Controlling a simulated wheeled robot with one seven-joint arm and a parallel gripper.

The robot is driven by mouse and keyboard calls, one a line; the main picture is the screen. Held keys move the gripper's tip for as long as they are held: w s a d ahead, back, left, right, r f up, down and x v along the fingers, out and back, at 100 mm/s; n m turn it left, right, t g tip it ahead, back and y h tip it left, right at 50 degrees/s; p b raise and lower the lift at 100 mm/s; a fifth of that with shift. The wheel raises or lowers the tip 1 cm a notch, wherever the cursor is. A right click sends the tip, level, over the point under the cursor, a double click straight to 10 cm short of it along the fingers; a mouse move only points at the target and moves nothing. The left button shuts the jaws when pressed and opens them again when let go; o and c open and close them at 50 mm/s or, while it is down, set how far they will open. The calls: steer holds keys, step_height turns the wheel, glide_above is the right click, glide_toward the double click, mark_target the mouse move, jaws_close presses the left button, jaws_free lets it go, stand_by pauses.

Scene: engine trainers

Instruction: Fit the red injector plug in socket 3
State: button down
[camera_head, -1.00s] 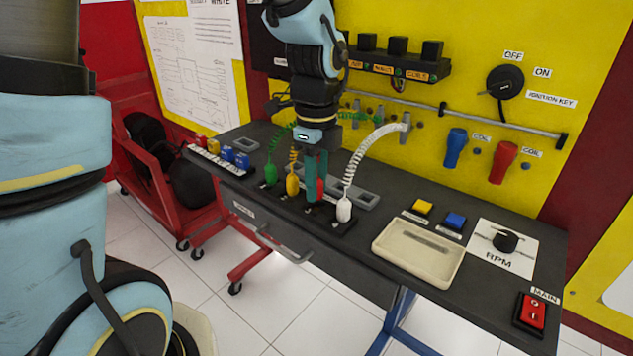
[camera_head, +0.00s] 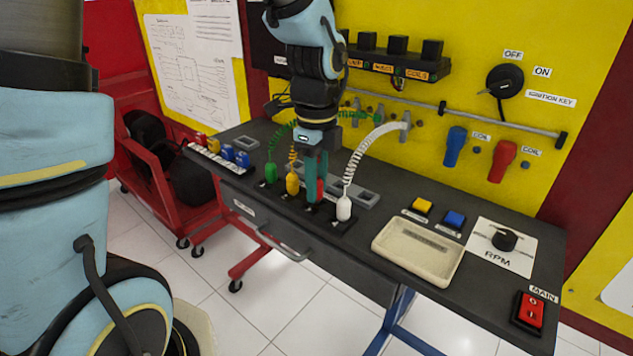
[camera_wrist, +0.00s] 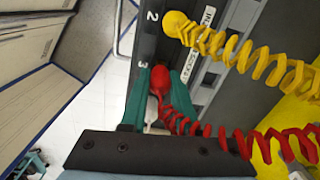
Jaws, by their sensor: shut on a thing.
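My gripper (camera_head: 316,180) points down at the socket strip (camera_head: 341,225) on the bench, with its teal fingers shut on the red injector plug (camera_head: 320,188). In the wrist view the red plug (camera_wrist: 159,80) sits between the fingers beside the label 3, its coiled red cord running to the lower right. The plug's lower end and socket 3 are hidden, so I cannot tell how deep it sits. The yellow plug (camera_head: 292,184) stands at socket 2, next to the label 2 in the wrist view. The green plug (camera_head: 270,173) and the white plug (camera_head: 344,208) stand on either side.
A grey rail with rectangular recesses (camera_head: 366,199) lies just behind the plugs. The white coiled cord (camera_head: 358,152) arches up close to the right of my gripper. A cream tray (camera_head: 417,250) lies to the right on the bench. A drawer handle (camera_head: 284,247) juts from the front.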

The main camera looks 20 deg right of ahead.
steer(key=shift+f+b, duration=0.35)
steer(key=shift+f, duration=0.35)
steer(key=c, duration=0.9)
jaws_free()
steer(key=shift+r, duration=0.1)
step_height(320, 180, up, 5)
steer(key=p, duration=0.5)
steer(key=shift+r, duration=0.15)
steer(key=shift+p, duration=0.3)
step_height(320, 180, up, 2)
steer(key=shift+r+p, duration=0.1)
steer(key=shift+p, duration=1)
steer(key=shift+o, duration=0.2)
